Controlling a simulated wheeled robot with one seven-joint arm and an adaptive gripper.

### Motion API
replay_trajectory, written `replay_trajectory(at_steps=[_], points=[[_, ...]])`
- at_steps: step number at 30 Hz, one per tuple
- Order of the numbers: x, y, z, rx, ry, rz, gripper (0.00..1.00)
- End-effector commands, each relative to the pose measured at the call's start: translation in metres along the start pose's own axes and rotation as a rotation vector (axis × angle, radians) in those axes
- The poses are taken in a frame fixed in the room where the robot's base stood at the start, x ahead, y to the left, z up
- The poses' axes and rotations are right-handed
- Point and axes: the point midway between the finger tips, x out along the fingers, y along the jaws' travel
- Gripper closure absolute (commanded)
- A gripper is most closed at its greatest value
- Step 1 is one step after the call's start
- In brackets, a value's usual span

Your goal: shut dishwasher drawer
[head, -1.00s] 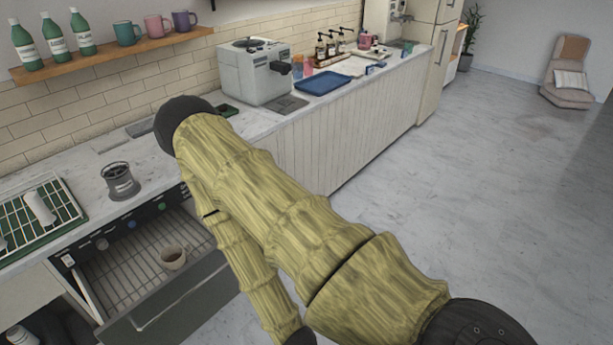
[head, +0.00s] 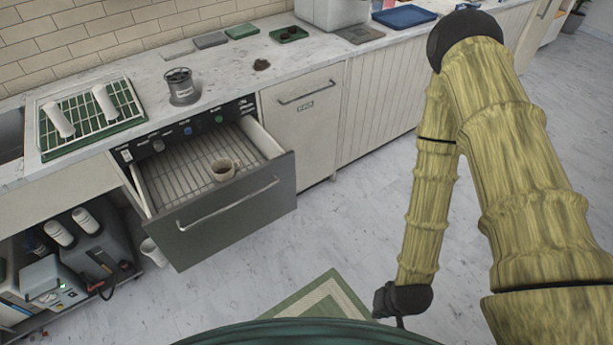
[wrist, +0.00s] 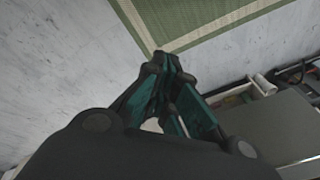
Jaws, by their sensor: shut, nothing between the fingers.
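The dishwasher drawer (head: 250,222) stands pulled out from under the counter in the head view. It has a dark grey front with a long bar handle (head: 205,217) and a wire rack (head: 180,183) inside. In the wrist view my gripper (wrist: 168,62) is shut and empty. A grey panel (wrist: 275,128) at the right there may be the drawer front.
A green-bordered mat (head: 325,300) lies on the floor before the drawer. An open shelf with a grey machine (head: 98,250) is left of it. The counter above holds a metal canister (head: 180,88) and a green drying rack (head: 85,135). A closed cabinet (head: 305,125) stands right of the drawer.

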Motion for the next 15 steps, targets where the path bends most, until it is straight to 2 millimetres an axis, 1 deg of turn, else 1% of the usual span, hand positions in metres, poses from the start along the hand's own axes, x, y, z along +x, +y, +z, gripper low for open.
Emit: replay_trajectory(at_steps=[1, 3, 9, 15], points=[[0.023, -0.005, -0.012, 0.025, 0.034, -0.025, 1.00], [0.036, -0.014, -0.030, 0.063, 0.077, -0.060, 1.00], [0.068, -0.040, -0.081, 0.170, 0.190, -0.171, 1.00], [0.091, -0.067, -0.131, 0.271, 0.291, -0.297, 1.00]])
